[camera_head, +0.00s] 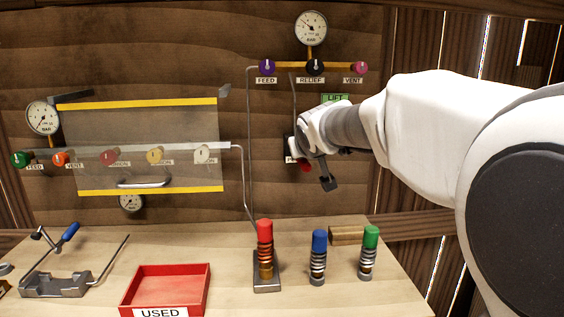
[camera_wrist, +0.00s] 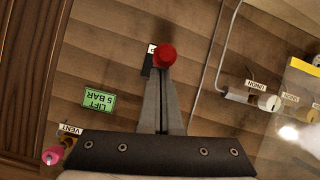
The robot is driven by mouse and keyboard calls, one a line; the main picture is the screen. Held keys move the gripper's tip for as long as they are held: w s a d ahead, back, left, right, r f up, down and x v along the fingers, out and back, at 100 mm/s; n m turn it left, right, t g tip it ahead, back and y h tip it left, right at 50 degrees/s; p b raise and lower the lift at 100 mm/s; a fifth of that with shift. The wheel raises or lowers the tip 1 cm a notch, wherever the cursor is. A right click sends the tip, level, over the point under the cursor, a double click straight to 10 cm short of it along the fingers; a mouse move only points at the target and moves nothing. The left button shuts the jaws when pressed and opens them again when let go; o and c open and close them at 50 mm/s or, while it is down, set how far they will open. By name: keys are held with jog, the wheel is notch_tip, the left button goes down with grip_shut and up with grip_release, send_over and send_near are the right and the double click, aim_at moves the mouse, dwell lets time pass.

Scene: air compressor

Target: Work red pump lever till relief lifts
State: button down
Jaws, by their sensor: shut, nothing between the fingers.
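The red knob of the pump lever (camera_head: 305,166) shows just below and left of my wrist, partly hidden by it. In the wrist view the round red knob (camera_wrist: 166,55) sits at the tips of my gripper (camera_wrist: 160,78), whose fingers are together and empty. I cannot tell whether they touch the knob. The black relief knob (camera_head: 315,67) is on the yellow pipe above, below a round gauge (camera_head: 311,27). A green lift sign (camera_head: 335,98) reads "LIFT 5 BAR" upside down in the wrist view (camera_wrist: 99,100).
A purple feed knob (camera_head: 267,67) and pink vent knob (camera_head: 361,68) flank the relief. A clear guard panel (camera_head: 140,120) covers valves at left. Red, blue and green capped spring parts (camera_head: 265,243) stand on the bench beside a red USED tray (camera_head: 166,270).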

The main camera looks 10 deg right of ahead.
jog(key=shift+s+f+b, duration=0.15)
jog(key=shift+f+b, duration=0.6)
jog(key=shift+b, duration=0.05)
jog(key=shift+s+f+b, duration=0.1)
jog(key=shift+f+b, duration=0.65)
jog(key=shift+b, duration=0.05)
jog(key=shift+s+f+b, duration=0.15)
jog(key=shift+f+b, duration=1.25)
jog(key=shift+f, duration=0.1)
jog(key=shift+r, duration=0.1)
notch_tip(320, 180, up, 6)
jog(key=p, duration=0.4)
jog(key=b, duration=0.2)
send_near(305, 165)
jog(key=f, duration=0.2)
jog(key=s+f, duration=0.1)
jog(key=shift+a, duration=0.4)
